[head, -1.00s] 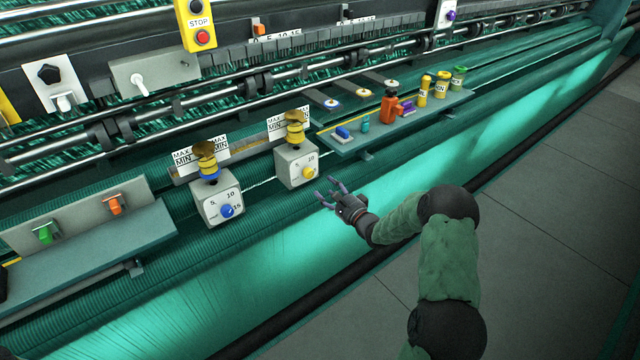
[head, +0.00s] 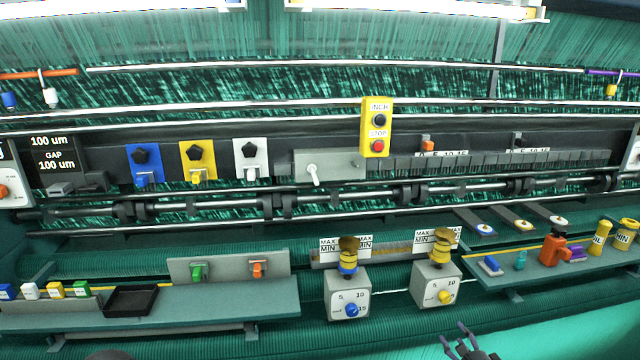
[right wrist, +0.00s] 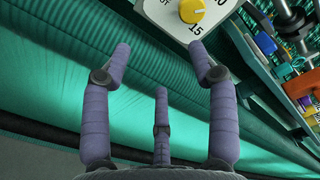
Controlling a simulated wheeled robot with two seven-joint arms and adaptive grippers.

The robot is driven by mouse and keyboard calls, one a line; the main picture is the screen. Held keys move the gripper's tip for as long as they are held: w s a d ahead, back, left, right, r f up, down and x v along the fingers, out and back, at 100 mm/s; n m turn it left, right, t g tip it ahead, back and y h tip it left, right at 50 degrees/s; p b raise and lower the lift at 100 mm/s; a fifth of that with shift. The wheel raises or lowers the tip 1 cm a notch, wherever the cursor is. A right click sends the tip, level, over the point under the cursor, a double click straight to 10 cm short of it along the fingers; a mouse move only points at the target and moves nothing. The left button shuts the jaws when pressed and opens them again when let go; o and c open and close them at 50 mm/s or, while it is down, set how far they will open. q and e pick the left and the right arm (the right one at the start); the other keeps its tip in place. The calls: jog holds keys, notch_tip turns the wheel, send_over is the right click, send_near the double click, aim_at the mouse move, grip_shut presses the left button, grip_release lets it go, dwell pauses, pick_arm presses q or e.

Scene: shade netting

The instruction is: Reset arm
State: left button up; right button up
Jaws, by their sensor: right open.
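My right gripper (head: 464,343) shows at the bottom edge of the head view, below and right of the box with the yellow dial (head: 436,286). In the right wrist view its purple fingers (right wrist: 161,62) are spread apart with nothing between them. The yellow dial (right wrist: 191,11) shows beyond the fingertips, and the fingers look clear of it. My left gripper is not in view.
A box with a blue dial (head: 348,296) stands left of the yellow-dial one. A right shelf (head: 555,272) holds an orange tool, small items and yellow canisters. A left shelf (head: 220,299) carries a black tray (head: 131,300) and switches. A yellow INCH/STOP panel (head: 377,128) hangs above.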

jog(key=s+a+f+n+g+b, duration=0.1)
jog(key=s+a+f+n+g, duration=0.2)
jog(key=a+f, duration=0.4)
jog(key=s+a+f+n+g+y+b, duration=0.1)
jog(key=s+a+f+n+g, duration=0.2)
jog(key=a+f, duration=0.45)
jog(key=s+a+f+n+g+b, duration=0.1)
jog(key=s+a+f+n+g, duration=0.2)
jog(key=a+f, duration=0.4)
jog(key=s+a+f+n+g, duration=0.2)
jog(key=s+a+n, duration=0.1)
jog(key=s, duration=0.5)
jog(key=s+a+f+n+g+y+b, duration=0.1)
jog(key=s+a+f+n+g, duration=0.2)
jog(key=s+a, duration=0.2)
jog(key=s+a+f+n+g, duration=0.2)
jog(key=s+a+f+n, duration=0.1)
jog(key=s, duration=0.7)
jog(key=shift+s+a+f+n+g+y, duration=0.25)
jog(key=shift+s+a+n+g+y, duration=0.05)
jog(key=shift+s+a+n+y, duration=0.1)
